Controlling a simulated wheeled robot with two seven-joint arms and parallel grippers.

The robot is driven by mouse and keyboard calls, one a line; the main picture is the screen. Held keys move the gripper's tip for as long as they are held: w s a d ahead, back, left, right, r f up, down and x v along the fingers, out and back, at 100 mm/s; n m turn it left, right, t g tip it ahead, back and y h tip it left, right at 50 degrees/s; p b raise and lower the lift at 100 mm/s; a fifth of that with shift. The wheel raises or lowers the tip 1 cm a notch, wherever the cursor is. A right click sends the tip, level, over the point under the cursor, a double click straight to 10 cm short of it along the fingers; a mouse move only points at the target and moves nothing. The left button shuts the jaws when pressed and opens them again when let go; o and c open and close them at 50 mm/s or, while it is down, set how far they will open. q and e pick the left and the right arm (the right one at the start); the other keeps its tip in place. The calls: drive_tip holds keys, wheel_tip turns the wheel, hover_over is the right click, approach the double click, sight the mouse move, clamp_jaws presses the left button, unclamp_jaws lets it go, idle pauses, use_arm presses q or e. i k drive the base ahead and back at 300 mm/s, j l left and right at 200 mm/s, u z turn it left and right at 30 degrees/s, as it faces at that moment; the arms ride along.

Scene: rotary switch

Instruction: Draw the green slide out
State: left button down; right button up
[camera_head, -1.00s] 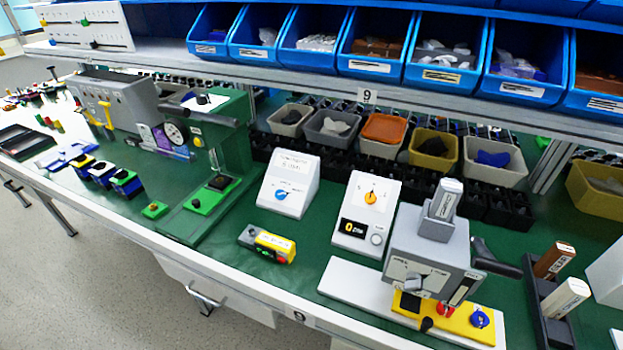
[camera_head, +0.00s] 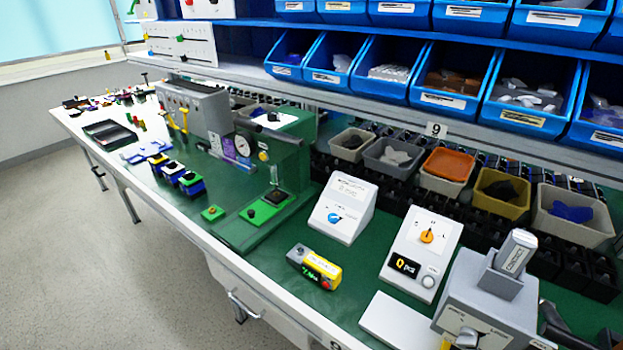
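A white panel (camera_head: 208,48) with thin slots and small coloured slide knobs stands on the shelf at the upper left. Another small green part (camera_head: 132,7) shows at the top edge on a white box, partly cut off. The panels are too small to tell more about each slide. Neither of my grippers is in view.
A green press-like machine (camera_head: 285,150) and a grey box with yellow levers (camera_head: 195,108) stand on the bench below the panel. Blue bins (camera_head: 385,75) fill the shelf to the right. Switch boxes (camera_head: 340,208) stand on the green bench top. Open floor (camera_head: 130,250) lies at the left.

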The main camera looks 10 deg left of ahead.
sight(260, 213)
drive_tip(key=i+j, duration=0.1)
drive_tip(key=j, duration=0.3)
drive_tip(key=i+j, duration=0.15)
drive_tip(key=j, duration=0.2)
drive_tip(key=i+j, duration=0.1)
drive_tip(key=j, duration=0.3)
drive_tip(key=i+j, duration=0.15)
drive_tip(key=j, duration=0.25)
drive_tip(key=i+j+z, duration=0.1)
drive_tip(key=j, duration=0.25)
